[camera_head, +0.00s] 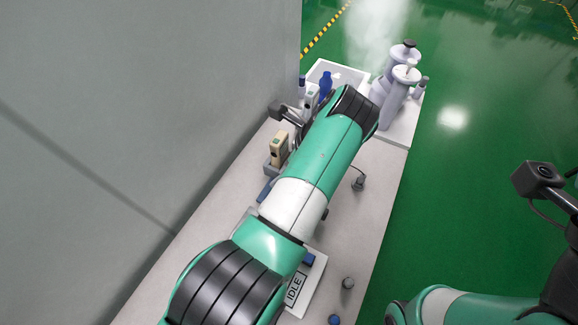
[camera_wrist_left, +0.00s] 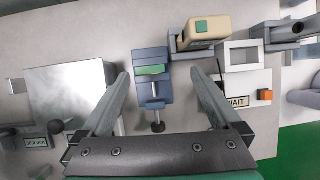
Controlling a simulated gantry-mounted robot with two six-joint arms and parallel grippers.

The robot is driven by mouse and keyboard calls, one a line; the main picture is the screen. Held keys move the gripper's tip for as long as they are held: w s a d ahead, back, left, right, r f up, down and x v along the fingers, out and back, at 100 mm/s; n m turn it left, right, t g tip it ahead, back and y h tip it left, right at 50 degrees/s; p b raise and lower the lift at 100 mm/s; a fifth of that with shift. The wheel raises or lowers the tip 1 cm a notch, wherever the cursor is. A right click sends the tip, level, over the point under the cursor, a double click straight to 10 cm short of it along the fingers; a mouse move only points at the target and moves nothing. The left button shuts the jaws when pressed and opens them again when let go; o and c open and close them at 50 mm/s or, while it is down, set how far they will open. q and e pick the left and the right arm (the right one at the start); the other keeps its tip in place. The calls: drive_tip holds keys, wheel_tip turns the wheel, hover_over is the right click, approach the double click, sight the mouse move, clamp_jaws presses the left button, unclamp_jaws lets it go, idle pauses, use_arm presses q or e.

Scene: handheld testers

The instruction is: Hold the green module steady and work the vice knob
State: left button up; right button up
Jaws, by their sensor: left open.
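In the left wrist view a blue-grey vice (camera_wrist_left: 152,90) stands between my fingers, with a green module (camera_wrist_left: 151,70) lying across its jaws. A screw runs from the vice toward my palm and ends in a dark round knob (camera_wrist_left: 158,127). My left gripper (camera_wrist_left: 158,73) is open, with one finger on each side of the vice and a gap to both. Nothing is held. In the head view my own left arm covers much of the bench, and I cannot make out the module there. Only part of my right arm shows at lower right; its fingers are out of frame.
A beige tester (camera_wrist_left: 207,30) in a grey cradle stands beside the vice. A white panel marked WAIT (camera_wrist_left: 245,90), an orange block (camera_wrist_left: 265,95) and a metal plate (camera_wrist_left: 70,95) are nearby. A grey wall (camera_head: 150,120) borders the bench (camera_head: 375,190).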

use_arm(q)
drive_tip(key=shift+g, duration=0.5)
drive_tip(key=x, duration=0.2)
drive_tip(key=s+x, duration=0.1)
drive_tip(key=x, duration=0.4)
drive_tip(key=shift+s+f, duration=0.25)
drive_tip(key=shift+f, duration=0.2)
drive_tip(key=c, duration=1.5)
drive_tip(key=shift+o, duration=0.2)
